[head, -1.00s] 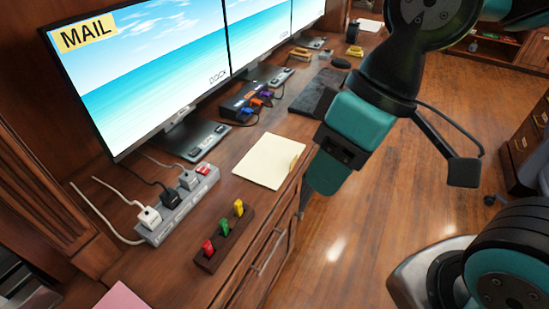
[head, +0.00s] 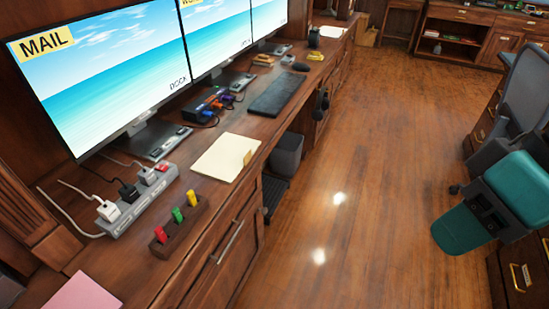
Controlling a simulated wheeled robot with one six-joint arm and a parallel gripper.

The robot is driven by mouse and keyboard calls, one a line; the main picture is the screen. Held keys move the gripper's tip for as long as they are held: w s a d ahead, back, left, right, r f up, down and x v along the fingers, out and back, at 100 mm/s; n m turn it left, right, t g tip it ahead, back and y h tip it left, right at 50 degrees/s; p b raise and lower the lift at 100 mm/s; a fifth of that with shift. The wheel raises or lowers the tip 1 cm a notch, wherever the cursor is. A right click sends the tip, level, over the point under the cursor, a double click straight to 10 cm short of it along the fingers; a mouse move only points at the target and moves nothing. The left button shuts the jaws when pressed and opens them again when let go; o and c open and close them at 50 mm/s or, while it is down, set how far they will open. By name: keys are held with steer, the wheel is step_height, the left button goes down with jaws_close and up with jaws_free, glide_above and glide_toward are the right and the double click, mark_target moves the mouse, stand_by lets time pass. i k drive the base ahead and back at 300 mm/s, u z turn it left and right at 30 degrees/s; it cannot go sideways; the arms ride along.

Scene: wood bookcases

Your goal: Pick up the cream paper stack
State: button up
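The cream paper stack (head: 222,158) lies flat on the wooden desk, near its front edge and in front of the monitors.
A dark block with red, green and yellow pieces (head: 178,222) and a power strip (head: 140,204) stand left of the stack. Pink paper (head: 82,293) lies front left. The wood floor (head: 340,190) is open.

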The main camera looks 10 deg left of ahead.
mark_target(224, 160)
steer(key=z, duration=0.15)
steer(key=i, duration=0.55)
steer(key=u, duration=0.55)
steer(key=i, duration=0.8)
steer(key=u, duration=0.65)
